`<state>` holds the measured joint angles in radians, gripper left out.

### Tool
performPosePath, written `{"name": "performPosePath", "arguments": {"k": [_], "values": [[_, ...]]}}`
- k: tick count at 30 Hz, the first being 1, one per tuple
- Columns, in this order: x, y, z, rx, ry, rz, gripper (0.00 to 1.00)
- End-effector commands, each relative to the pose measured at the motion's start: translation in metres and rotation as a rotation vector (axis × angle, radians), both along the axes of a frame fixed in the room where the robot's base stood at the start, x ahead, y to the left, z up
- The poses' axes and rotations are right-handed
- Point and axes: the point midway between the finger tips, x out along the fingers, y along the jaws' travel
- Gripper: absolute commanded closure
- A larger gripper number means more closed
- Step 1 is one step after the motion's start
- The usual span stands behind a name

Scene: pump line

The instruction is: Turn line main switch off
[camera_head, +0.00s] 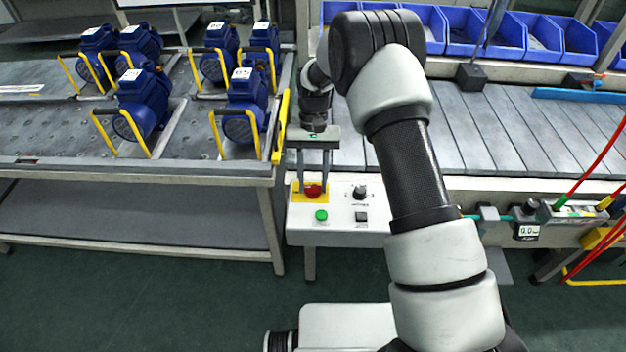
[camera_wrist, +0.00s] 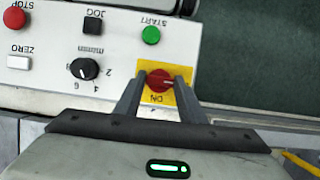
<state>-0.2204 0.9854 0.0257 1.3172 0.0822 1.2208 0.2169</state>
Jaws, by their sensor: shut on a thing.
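The line main switch is a red knob (camera_head: 313,191) on a yellow plate at the upper left of the white control box. In the wrist view the red knob (camera_wrist: 158,79) sits between the fingertips, on the yellow plate (camera_wrist: 143,66). An "ON" label shows beside it, and a pale mark on the knob points right in that view. My gripper (camera_head: 312,186) reaches down from above, with one finger on each side of the knob. It is shut on the knob. The fingers hide parts of the plate, including any other label there.
On the same control box (camera_head: 336,238) are a green START button (camera_wrist: 151,35), a black JOG button (camera_wrist: 92,25), a black dial (camera_wrist: 84,69), a white ZERO button (camera_wrist: 18,62) and a red STOP button (camera_wrist: 14,18). Blue pumps (camera_head: 146,98) stand on the left bench.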

Motion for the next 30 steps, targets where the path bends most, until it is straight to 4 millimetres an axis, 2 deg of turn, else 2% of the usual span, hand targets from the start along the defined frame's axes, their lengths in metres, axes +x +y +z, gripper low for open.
{"name": "performPosePath", "arguments": {"k": [9, 10, 13, 23, 26, 30], "values": [[0.001, 0.000, 0.000, 0.000, -0.002, 0.005, 0.86], [0.001, 0.000, 0.000, 0.000, -0.002, 0.005, 0.62], [0.000, 0.000, 0.000, 0.001, -0.002, 0.004, 0.46], [0.001, 0.000, 0.002, 0.000, -0.001, 0.002, 0.45], [0.004, 0.000, 0.009, 0.001, -0.002, 0.002, 0.45], [0.014, 0.000, 0.032, 0.001, -0.005, 0.002, 0.45]]}}
